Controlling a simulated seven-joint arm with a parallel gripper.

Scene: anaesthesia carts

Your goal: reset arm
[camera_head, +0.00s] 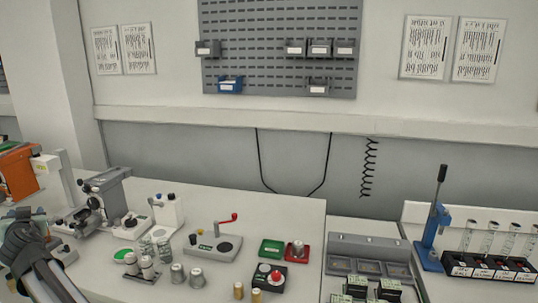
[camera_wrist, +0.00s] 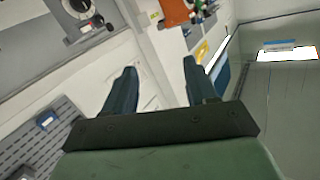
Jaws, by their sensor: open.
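My gripper (camera_wrist: 160,64) shows in the wrist view with its two dark fingers apart. Nothing is between the fingers. The wrist view is tilted, with wall, pegboard and equipment behind the fingers at a distance. In the head view, a dark grey part of my arm (camera_head: 38,262) reaches in at the lower left corner, left of the bench items. The fingers cannot be made out clearly there.
A grey microscope-like device (camera_head: 108,198) stands near my arm. Small metal jars (camera_head: 196,276), a red-handled fixture (camera_head: 212,246), green and red trays (camera_head: 271,249) and a blue lever press (camera_head: 432,230) crowd the bench. A pegboard (camera_head: 280,65) hangs behind. The bench's back strip is clear.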

